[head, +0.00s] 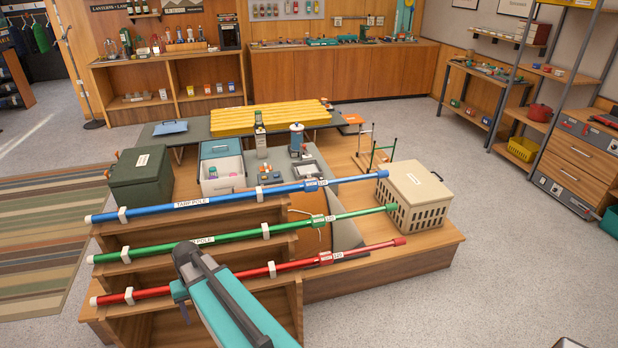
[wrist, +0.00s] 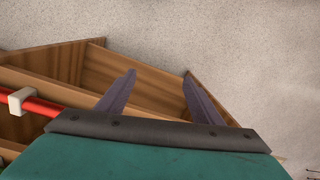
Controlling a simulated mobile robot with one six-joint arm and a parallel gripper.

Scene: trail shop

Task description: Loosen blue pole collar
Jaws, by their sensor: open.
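The blue pole (head: 240,194) lies at the top of a stepped wooden rack, labelled TARP POLE and held in white clips. Its blue collar (head: 312,185) is right of the pole's middle, beside small white labels. My gripper (wrist: 159,75) is open and empty in the wrist view, over the wooden rack and floor. The blue pole is outside the wrist view.
A green pole (head: 190,245) and a red pole (head: 210,279) with similar collars lie on lower steps. The red pole also shows in the wrist view (wrist: 42,106). A cream crate (head: 417,190) stands near the blue pole's right end.

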